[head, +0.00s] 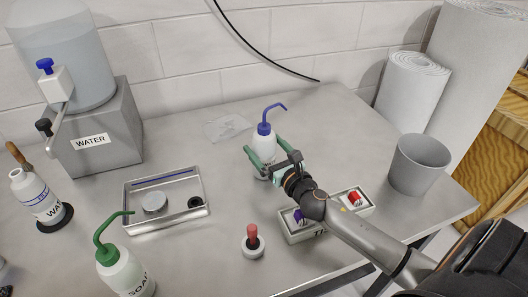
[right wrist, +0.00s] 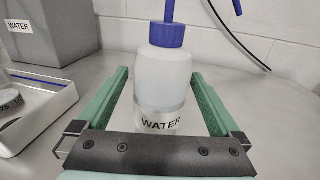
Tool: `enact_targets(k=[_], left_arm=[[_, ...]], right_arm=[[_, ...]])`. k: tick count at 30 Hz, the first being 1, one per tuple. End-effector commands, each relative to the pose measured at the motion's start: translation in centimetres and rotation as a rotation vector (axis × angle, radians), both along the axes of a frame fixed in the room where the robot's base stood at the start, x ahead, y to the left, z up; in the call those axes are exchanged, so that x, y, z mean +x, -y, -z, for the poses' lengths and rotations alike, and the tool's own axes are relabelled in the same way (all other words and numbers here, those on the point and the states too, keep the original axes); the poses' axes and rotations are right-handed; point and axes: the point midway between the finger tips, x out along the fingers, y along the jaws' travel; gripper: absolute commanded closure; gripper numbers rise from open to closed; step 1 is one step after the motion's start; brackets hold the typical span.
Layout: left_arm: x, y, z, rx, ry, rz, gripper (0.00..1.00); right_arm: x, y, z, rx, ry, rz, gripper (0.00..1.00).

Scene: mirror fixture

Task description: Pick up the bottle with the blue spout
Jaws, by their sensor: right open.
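The bottle with the blue spout (head: 266,146) stands upright on the grey table, with a white body, blue cap and bent blue tube. In the right wrist view the bottle (right wrist: 163,82) fills the middle, and its label reads WATER. My right gripper (head: 263,150) is open, with its green fingers on either side of the bottle. In the right wrist view a gap shows between each finger and the bottle's body. The lower part of the bottle is hidden behind the gripper's dark crossbar. My left gripper is not in view.
A grey bin (head: 419,163) is at right. A WATER dispenser (head: 97,135) stands back left. Clear plastic (head: 227,127) lies behind the bottle.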

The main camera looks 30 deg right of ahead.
Motion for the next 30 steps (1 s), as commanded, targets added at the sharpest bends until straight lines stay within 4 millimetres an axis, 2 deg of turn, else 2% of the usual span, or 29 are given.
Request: enact_targets(k=[3, 9, 18, 27, 30], left_arm=[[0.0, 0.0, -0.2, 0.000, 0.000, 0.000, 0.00], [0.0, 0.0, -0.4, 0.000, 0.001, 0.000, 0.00], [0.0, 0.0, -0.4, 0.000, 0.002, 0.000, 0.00], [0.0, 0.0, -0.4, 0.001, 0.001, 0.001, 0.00], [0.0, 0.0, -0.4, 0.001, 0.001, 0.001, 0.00]], right_arm=[[1.8, 0.3, 0.0, 0.002, 0.001, 0.002, 0.00], [3.8, 0.4, 0.1, 0.001, 0.001, 0.001, 0.00], [4.1, 0.4, 0.2, 0.000, 0.000, 0.000, 0.01], [4.1, 0.4, 0.2, 0.000, 0.000, 0.000, 0.35], [4.1, 0.4, 0.0, 0.000, 0.003, 0.000, 0.43]])
